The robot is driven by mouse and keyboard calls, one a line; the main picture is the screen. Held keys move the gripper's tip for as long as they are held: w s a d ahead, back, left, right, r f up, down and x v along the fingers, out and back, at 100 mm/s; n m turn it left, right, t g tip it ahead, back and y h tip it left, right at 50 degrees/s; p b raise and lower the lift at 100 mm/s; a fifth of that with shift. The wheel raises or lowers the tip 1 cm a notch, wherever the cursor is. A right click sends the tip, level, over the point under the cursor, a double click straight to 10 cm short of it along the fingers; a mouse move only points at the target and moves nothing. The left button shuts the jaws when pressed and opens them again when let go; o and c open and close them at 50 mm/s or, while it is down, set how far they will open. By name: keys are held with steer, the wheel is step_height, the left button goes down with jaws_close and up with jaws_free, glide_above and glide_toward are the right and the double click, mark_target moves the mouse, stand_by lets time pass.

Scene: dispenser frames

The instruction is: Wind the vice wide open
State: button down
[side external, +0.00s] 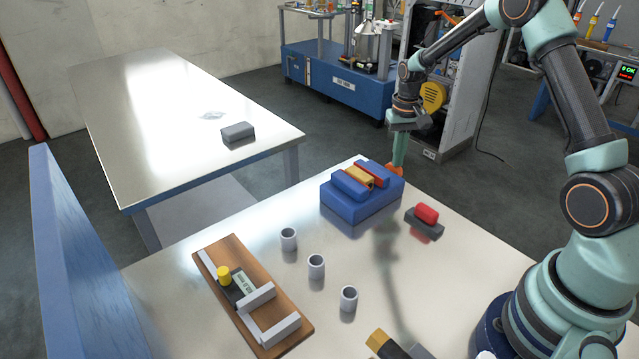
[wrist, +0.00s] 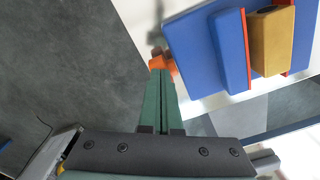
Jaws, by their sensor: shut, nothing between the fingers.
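The vice is a blue block (side external: 360,206) with two raised blue jaws near the far edge of the metal table. The jaws have red faces, and a tan-yellow block (side external: 359,178) sits between them. An orange handle (side external: 394,172) is at the vice's right end. My gripper (side external: 397,163) points down at the handle, fingers shut. In the wrist view the fingertips (wrist: 161,77) are close together right at the orange handle (wrist: 158,63); I cannot tell if they touch it. The vice (wrist: 190,55) and yellow block (wrist: 271,42) show at the upper right there.
A red piece on a dark block (side external: 425,221) lies right of the vice. Several grey cups (side external: 316,267) stand in front of it. A wooden board (side external: 222,258) with grey bars and a yellow knob is front left. A second table (side external: 150,110) bears a grey block (side external: 238,133).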

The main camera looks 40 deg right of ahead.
steer(key=shift+s+f, duration=0.1)
steer(key=shift+s, duration=0.4)
steer(key=shift+w, duration=0.1)
steer(key=shift+r, duration=1)
steer(key=shift+w, duration=0.1)
steer(key=shift+w, duration=1.25)
steer(key=shift+f, duration=1)
steer(key=shift+s+f, duration=0.1)
steer(key=shift+s, duration=0.4)
steer(key=shift+s, duration=0.9)
stand_by(1.1)
steer(key=shift+r, duration=0.25)
